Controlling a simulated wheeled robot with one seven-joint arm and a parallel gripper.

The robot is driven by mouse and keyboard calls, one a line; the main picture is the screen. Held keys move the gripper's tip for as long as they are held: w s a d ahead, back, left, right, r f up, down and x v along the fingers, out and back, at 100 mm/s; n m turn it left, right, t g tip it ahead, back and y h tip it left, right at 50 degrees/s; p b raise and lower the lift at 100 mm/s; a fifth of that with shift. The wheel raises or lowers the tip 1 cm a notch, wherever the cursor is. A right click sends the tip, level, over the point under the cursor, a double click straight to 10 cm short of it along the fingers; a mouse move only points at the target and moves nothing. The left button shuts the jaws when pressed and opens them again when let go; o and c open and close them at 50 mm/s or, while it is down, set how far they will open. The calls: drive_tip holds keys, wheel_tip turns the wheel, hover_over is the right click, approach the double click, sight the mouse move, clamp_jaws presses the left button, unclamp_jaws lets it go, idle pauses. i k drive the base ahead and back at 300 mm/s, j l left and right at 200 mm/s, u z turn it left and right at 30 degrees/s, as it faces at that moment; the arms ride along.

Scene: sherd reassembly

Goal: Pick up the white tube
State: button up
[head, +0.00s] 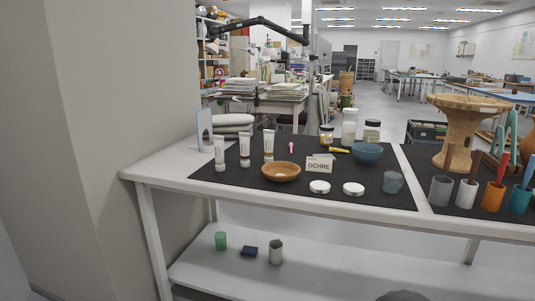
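Three white tubes stand upright in a row at the left of the dark mat on the table: a left one (220,154), a middle one (245,150) and a right one (269,146). Each has a brownish band or label, too small to read. They stand apart from one another. My gripper is not in view, so its opening and anything in it cannot be seen.
A wooden bowl (281,172) and an OCHRE card (320,165) are right of the tubes. Two white lids (320,187), a blue bowl (367,153), jars (349,125) and tool cups (492,196) stand farther right. A wall (110,100) rises at left.

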sight(269, 135)
drive_tip(key=i+j+z, duration=0.1)
drive_tip(key=j, duration=0.25)
drive_tip(key=i+j, duration=0.2)
drive_tip(key=j, duration=0.15)
drive_tip(key=i+j+z, duration=0.15)
drive_tip(key=j, duration=0.25)
